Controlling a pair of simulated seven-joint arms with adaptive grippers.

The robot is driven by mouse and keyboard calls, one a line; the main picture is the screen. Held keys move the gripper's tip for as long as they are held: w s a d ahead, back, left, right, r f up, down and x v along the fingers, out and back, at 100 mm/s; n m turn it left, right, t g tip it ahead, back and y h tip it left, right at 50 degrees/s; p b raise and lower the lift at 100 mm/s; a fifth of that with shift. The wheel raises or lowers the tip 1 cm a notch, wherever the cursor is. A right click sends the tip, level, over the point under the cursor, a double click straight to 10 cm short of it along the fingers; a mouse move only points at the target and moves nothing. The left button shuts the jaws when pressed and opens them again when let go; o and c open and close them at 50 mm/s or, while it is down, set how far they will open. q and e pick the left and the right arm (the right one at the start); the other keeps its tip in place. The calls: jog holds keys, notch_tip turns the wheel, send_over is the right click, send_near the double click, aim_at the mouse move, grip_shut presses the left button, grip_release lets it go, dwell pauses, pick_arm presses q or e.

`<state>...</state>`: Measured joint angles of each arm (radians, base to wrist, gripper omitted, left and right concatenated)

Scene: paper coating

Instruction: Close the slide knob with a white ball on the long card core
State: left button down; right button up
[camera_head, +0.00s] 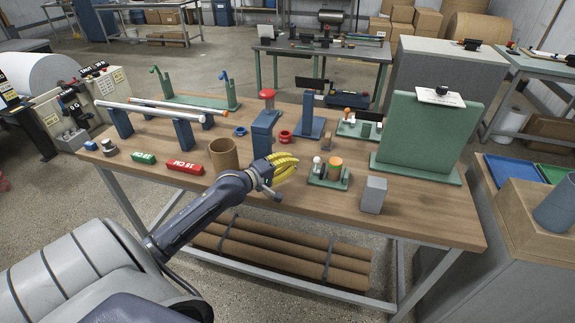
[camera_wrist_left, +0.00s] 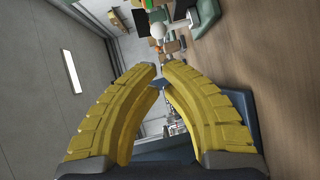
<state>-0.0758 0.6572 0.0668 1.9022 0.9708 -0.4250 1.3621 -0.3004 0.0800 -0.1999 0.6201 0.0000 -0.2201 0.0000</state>
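The white ball (camera_head: 317,160) stands on a short knob at the left of a small green base (camera_head: 329,183), beside an upright brown cylinder with an orange top (camera_head: 335,167). The white ball also shows in the left wrist view (camera_wrist_left: 158,30), beyond the fingertips. My left gripper (camera_head: 296,164) has yellow fingers and is just left of the base, apart from the ball. In the left wrist view its fingertips (camera_wrist_left: 160,68) have a narrow gap with nothing held between. Which core the task means is unclear. My right gripper is not in view.
A grey block (camera_head: 373,195) stands right of the base. A brown cup (camera_head: 223,154), a red block (camera_head: 185,167) and a blue post with a red knob (camera_head: 267,95) are left of or behind my left gripper. A green upright panel (camera_head: 425,130) stands at the right.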

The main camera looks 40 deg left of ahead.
aim_at(315, 159)
pick_arm(q)
jog(key=shift+x, duration=3.3)
jog(key=shift+d, duration=0.15)
jog(key=shift+w+d, duration=0.3)
jog(key=shift+d, duration=0.45)
jog(key=shift+w+d, duration=0.3)
jog(key=shift+d, duration=0.5)
jog(key=shift+s, duration=0.1)
